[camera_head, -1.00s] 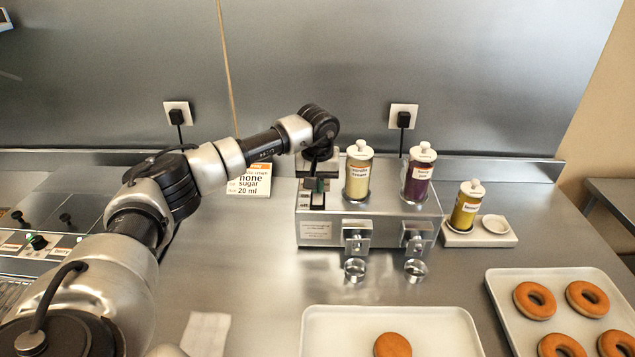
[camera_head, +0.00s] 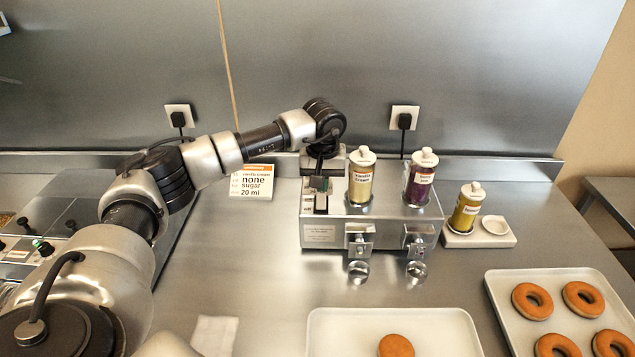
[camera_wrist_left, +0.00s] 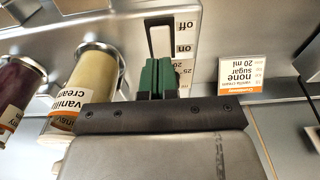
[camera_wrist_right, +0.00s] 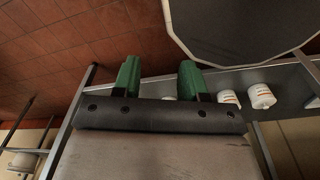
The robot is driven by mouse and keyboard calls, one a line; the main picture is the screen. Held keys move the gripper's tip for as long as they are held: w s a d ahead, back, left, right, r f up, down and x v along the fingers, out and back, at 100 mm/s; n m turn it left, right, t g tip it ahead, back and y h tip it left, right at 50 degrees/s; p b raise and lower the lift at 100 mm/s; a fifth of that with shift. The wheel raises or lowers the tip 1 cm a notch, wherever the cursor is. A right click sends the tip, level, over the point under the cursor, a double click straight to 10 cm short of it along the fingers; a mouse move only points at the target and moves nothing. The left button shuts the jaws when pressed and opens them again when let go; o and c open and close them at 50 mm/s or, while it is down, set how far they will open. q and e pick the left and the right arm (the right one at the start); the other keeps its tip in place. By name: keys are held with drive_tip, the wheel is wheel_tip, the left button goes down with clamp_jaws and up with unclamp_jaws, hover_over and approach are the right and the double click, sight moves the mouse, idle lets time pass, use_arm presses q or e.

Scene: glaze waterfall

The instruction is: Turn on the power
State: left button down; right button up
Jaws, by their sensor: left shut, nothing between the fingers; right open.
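The dispenser machine (camera_head: 340,233) stands on the steel counter, with a white rocker switch (camera_head: 321,203) on its top left. In the left wrist view the switch (camera_wrist_left: 160,41) sits in a dark frame beside "off" and "on" labels. My left gripper (camera_head: 319,184) is shut and empty, its green fingertips (camera_wrist_left: 157,73) close to the "on" end of the switch. I cannot tell whether they touch it. My right gripper shows only in the right wrist view (camera_wrist_right: 158,78), open and empty, away from the machine.
A vanilla cream bottle (camera_head: 360,178) and a purple bottle (camera_head: 419,180) stand in the machine, right of the switch. A recipe card (camera_head: 252,184) stands to the left. A third bottle (camera_head: 466,209) is at right. Trays (camera_head: 455,325) with doughnuts lie in front.

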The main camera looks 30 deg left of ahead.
use_arm(q)
drive_tip(key=r+b, duration=0.1)
drive_tip(key=s+r+b, duration=0.1)
drive_tip(key=r, duration=0.1)
drive_tip(key=shift+s+a+r, duration=0.1)
drive_tip(key=shift+a+r, duration=0.1)
drive_tip(key=shift+r, duration=0.05)
wheel_tip(320, 180, up, 6)
drive_tip(key=f+b, duration=0.1)
drive_tip(key=b, duration=0.1)
hover_over(318, 205)
drive_tip(key=d, duration=0.2)
drive_tip(key=shift+s+a+r, duration=0.25)
drive_tip(key=shift+s+r, duration=0.35)
drive_tip(key=shift+s, duration=0.05)
use_arm(e)
wheel_tip(318, 205, down, 3)
drive_tip(key=shift+d, duration=0.1)
